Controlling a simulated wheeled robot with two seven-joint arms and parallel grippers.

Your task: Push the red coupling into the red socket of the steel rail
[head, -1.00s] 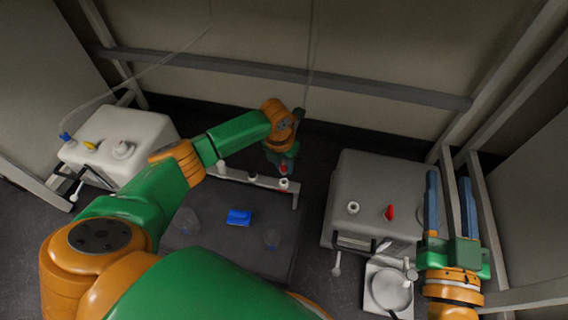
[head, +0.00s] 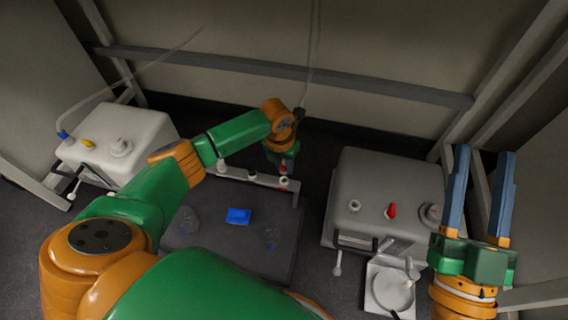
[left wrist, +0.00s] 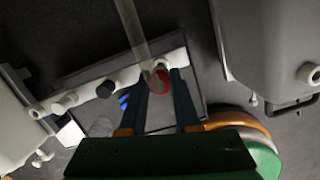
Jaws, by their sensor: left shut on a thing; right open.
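The steel rail (head: 240,175) runs across the back of the dark platform, with several sockets along it. The red socket (head: 284,182) is near its right end. My left gripper (head: 283,163) is shut on the red coupling (head: 284,170), directly over that socket. In the left wrist view, the red coupling (left wrist: 160,84) shows between the fingers beside the rail (left wrist: 85,82), with a clear tube rising from it. Whether the coupling touches the socket cannot be told, as gripper and coupling cover it. My right gripper (head: 484,195) is open and empty at the far right.
A white box unit (head: 115,150) stands left, a grey box unit (head: 385,180) with a red knob (head: 392,211) right. A white balance (head: 391,287) stands front right.

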